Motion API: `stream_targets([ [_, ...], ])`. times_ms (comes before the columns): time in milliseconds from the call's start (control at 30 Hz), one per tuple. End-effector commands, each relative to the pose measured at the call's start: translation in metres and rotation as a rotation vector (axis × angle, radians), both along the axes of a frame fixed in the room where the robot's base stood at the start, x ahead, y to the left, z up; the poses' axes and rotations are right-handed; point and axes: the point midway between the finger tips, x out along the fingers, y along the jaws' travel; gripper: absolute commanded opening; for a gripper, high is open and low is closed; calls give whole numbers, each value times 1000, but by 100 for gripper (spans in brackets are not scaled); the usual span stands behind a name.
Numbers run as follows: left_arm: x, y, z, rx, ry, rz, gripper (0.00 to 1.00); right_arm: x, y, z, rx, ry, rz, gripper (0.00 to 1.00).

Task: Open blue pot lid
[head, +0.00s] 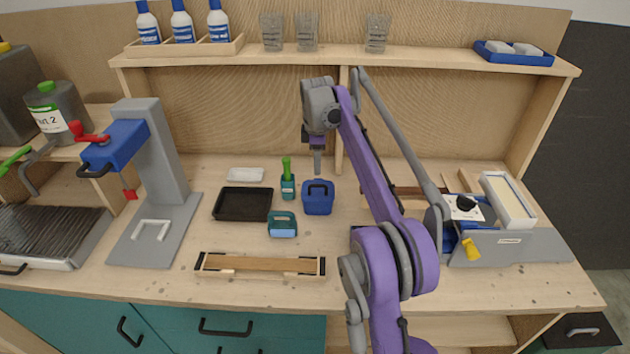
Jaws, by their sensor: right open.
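The blue pot (318,205) stands on the wooden bench near the middle. Its lid (309,192) is on top, with a dark arched handle (320,185). My right gripper (317,170) points down just above the pot, apart from the handle as far as I can tell. It looks empty and open, though its fingers are small and seen nearly edge-on. My right arm comes in from the lower right and arches over the bench. My left gripper is not in view.
A black tray (242,204) lies further left. A wooden frame (262,266) lies in front. A shelf (405,57) with glasses runs behind.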

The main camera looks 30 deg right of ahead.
Motion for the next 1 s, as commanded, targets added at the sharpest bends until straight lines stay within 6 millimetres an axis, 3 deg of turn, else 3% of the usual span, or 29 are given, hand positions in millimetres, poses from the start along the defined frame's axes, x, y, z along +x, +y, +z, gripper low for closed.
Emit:
stream_targets([
  [200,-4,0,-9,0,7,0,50,7,-5,-46,0,0,-1,45],
  [400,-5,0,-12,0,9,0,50,12,-7,-72,0,0,-2,45],
  [833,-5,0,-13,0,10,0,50,14,-8,-83,0,-1,-2,45],
  [1000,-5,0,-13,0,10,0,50,14,-8,-82,0,-1,-2,16],
])
